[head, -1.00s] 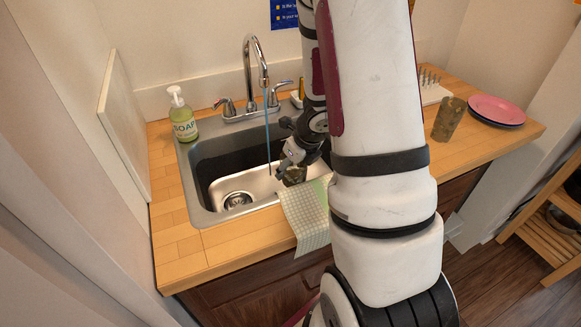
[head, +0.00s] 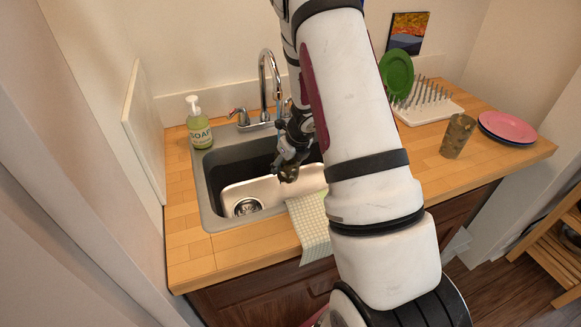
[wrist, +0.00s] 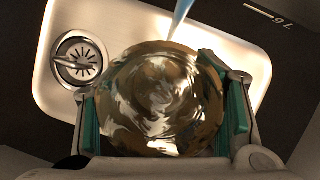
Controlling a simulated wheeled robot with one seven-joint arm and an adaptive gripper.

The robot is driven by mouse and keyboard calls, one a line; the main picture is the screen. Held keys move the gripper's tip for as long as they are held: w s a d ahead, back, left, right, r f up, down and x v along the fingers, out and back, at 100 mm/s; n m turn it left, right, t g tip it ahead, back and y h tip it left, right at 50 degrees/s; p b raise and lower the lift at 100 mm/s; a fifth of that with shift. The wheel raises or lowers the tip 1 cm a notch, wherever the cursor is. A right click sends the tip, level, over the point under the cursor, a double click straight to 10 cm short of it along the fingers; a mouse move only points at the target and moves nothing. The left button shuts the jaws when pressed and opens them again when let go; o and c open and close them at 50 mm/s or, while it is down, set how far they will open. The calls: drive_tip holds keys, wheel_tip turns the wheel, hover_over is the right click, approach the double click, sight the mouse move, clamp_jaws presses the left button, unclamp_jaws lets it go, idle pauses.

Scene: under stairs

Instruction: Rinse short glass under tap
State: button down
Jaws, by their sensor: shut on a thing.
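The short glass (wrist: 158,100), brownish and see-through, is between the two green-padded fingers of my gripper (wrist: 165,112) in the wrist view. My gripper is shut on it. In the head view my gripper (head: 287,165) is over the sink basin, with the small dark glass (head: 289,175) low in its fingers. The chrome tap (head: 265,75) stands behind the basin. A blue water stream (wrist: 181,16) comes down to the glass's upper edge in the wrist view. I cannot tell whether it enters the glass. In the head view my gripper hides the stream's lower part.
The metal sink (head: 212,190) has a drain (head: 246,207) at left. A soap bottle (head: 199,125) stands behind left. A checked cloth (head: 312,228) hangs over the front edge. A taller brown glass (head: 457,136), plates (head: 508,127) and a dish rack (head: 430,105) are at right.

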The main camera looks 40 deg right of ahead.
drive_tip(key=shift+w+d+f+b, duration=0.1)
drive_tip(key=shift+w+f+b, duration=0.1)
drive_tip(key=shift+w, duration=0.65)
drive_tip(key=shift+w+d+f+b, duration=0.15)
drive_tip(key=shift+w, duration=0.7)
drive_tip(key=shift+w+d+f+b, duration=0.1)
drive_tip(key=shift+w+f+b, duration=0.1)
drive_tip(key=shift+w, duration=0.65)
drive_tip(key=shift+d, duration=0.1)
drive_tip(key=shift+d, duration=0.45)
drive_tip(key=shift+a, duration=0.2)
drive_tip(key=shift+a, duration=0.35)
drive_tip(key=shift+d, duration=0.15)
drive_tip(key=shift+d+b, duration=0.3)
drive_tip(key=shift+d, duration=0.1)
